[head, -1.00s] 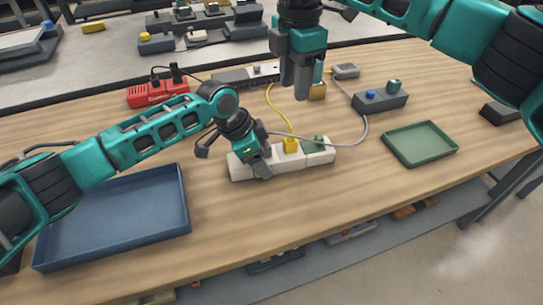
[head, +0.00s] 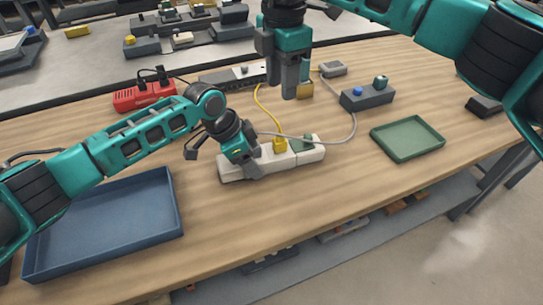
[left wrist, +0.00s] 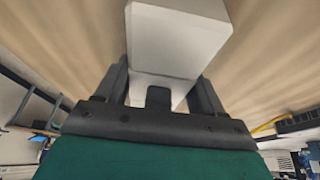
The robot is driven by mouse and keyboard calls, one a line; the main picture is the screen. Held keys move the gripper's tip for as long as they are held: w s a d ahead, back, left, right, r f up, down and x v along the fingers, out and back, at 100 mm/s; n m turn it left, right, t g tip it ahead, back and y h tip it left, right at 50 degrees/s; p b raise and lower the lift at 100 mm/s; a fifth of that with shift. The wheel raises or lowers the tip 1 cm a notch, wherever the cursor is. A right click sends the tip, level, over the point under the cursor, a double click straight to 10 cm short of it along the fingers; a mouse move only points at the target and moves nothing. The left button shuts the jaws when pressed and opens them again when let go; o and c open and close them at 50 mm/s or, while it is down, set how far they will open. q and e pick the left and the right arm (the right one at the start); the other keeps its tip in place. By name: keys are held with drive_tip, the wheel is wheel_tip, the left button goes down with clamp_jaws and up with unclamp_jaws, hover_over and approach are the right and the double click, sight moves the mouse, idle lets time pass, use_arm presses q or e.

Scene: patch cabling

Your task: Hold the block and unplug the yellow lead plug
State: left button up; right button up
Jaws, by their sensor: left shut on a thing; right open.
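The white block (head: 232,173) is a long strip on the wooden table, also in the left wrist view (left wrist: 178,42). The yellow plug (head: 280,146) sits upright in its top, with the yellow lead (head: 262,108) curving up and back from it. A green plug (head: 303,142) sits beside it at the right. My left gripper (head: 250,168) is shut on the block's left part; the left wrist view shows the block between its fingers. My right gripper (head: 287,92) is open, pointing down, above and behind the yellow plug and apart from it. Its fingers hide part of the lead.
A blue tray (head: 176,190) is at the left, a green tray (head: 440,145) at the right. A red strip (head: 130,100) and a grey box (head: 368,98) stand further back. A grey cable (head: 354,125) loops right of the block. The table's front area is clear.

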use_arm(q)
drive_tip(key=shift+f, duration=0.1)
idle(0.8)
drive_tip(key=o, duration=1.3)
drive_tip(key=shift+o, duration=0.2)
